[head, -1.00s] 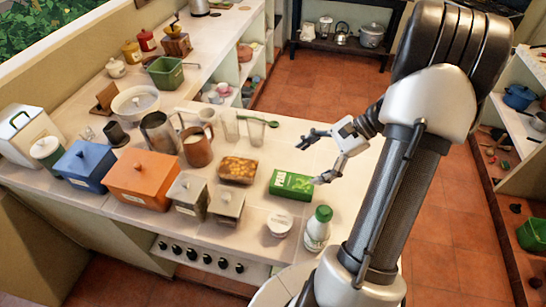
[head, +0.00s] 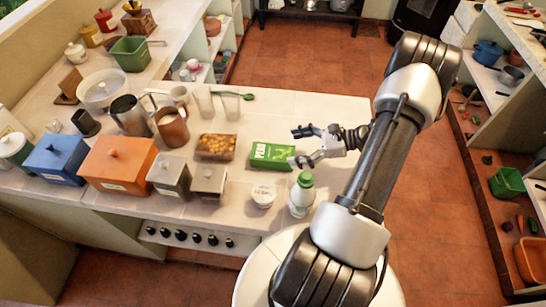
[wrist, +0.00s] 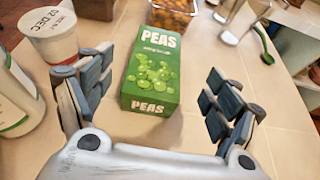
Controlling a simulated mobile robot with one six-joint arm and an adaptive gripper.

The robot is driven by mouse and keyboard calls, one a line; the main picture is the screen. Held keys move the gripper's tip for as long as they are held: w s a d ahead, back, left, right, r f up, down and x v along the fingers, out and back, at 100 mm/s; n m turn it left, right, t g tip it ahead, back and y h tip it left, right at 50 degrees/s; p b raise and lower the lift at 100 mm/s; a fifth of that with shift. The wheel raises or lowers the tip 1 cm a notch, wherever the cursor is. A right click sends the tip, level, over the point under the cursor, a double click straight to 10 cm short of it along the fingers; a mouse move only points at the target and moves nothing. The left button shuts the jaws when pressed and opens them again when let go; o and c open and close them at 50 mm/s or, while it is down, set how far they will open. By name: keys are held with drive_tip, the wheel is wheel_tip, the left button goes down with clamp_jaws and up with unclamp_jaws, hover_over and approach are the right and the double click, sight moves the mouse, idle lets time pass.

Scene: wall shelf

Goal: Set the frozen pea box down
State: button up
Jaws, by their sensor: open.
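The frozen pea box (head: 270,155) is green with white "PEAS" lettering and lies flat on the pale tiled counter (head: 335,110). In the wrist view the pea box (wrist: 153,75) is ahead of and between my fingers, with counter showing between it and each finger. My gripper (head: 296,147) is open and empty, just right of the box in the head view. In the wrist view my gripper (wrist: 155,100) has its fingers spread wide, and neither seems to touch the box.
A white-and-green bottle (head: 302,195) and a white yogurt tub (head: 263,195) stand in front of the box. A container of orange food (head: 216,146) is to its left. The counter's right end is clear.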

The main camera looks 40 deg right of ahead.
sight(275, 152)
drive_tip(key=x, duration=0.4)
drive_tip(key=b+x, duration=0.1)
drive_tip(key=x, duration=0.3)
drive_tip(key=shift+s+a+f, duration=0.15)
drive_tip(key=shift+f, duration=0.3)
drive_tip(key=shift+c, duration=0.4)
drive_tip(key=c, duration=1.2)
drive_tip(key=shift+r, duration=0.1)
drive_tip(key=shift+c, duration=0.2)
drive_tip(key=shift+r, duration=0.1)
wheel_tip(275, 152, up, 20)
drive_tip(key=p, duration=0.4)
